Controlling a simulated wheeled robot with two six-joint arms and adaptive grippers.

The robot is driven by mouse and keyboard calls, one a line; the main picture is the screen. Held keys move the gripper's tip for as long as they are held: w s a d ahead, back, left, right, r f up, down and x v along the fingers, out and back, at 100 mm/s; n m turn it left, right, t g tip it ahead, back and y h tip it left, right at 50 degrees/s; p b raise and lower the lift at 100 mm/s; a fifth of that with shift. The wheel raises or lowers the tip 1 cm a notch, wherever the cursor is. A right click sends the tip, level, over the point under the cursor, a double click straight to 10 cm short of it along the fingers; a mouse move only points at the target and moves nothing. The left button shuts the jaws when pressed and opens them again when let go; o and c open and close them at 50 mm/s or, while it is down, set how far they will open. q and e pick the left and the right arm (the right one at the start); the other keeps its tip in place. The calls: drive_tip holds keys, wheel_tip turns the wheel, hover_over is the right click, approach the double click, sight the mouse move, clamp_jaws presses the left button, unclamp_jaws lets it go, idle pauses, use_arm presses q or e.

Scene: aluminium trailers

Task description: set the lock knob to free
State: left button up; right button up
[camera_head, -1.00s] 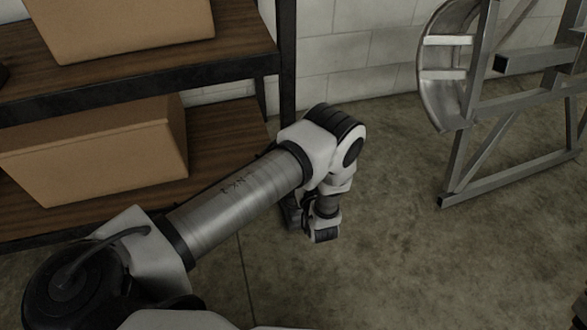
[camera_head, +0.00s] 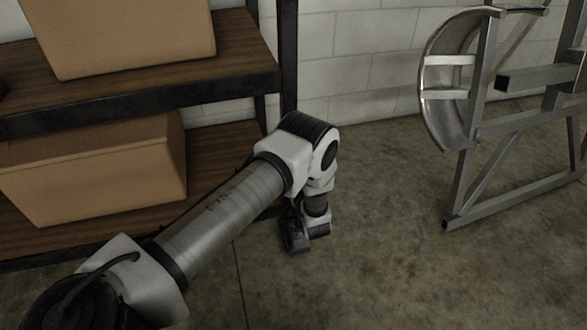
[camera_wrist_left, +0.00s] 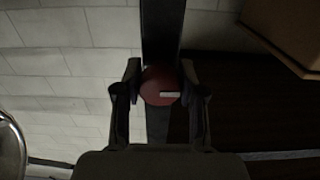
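The lock knob (camera_wrist_left: 152,86), a dark red disc with a short white bar mark, shows in the left wrist view against a dark upright post. The mark lies level and points right from near the middle. My left gripper (camera_wrist_left: 160,74) is open, one finger on each side of the knob with very thin gaps; I cannot tell whether they touch it or how deep they reach. In the head view my left arm's wrist hangs in front of the shelf's post, and the knob is hidden there. My right gripper is out of view.
A shelf (camera_head: 140,92) holds cardboard boxes (camera_head: 95,170) at the left. A metal trailer frame (camera_head: 510,195) with a curved fender stands at the right by the block wall (camera_head: 345,60). The concrete floor (camera_head: 385,245) between them is clear.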

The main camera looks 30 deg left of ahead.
use_arm(q)
drive_tip(key=shift+m, duration=0.3)
drive_tip(key=m+p, duration=0.1)
drive_tip(key=m, duration=0.2)
drive_tip(key=shift+r, duration=0.1)
drive_tip(key=m, duration=0.4)
drive_tip(key=shift+m+p, duration=0.4)
drive_tip(key=m, duration=0.4)
drive_tip(key=shift+a, duration=0.1)
drive_tip(key=m, duration=0.5)
drive_tip(key=shift+m, duration=0.3)
drive_tip(key=o, duration=1.2)
drive_tip(key=shift+c, duration=0.2)
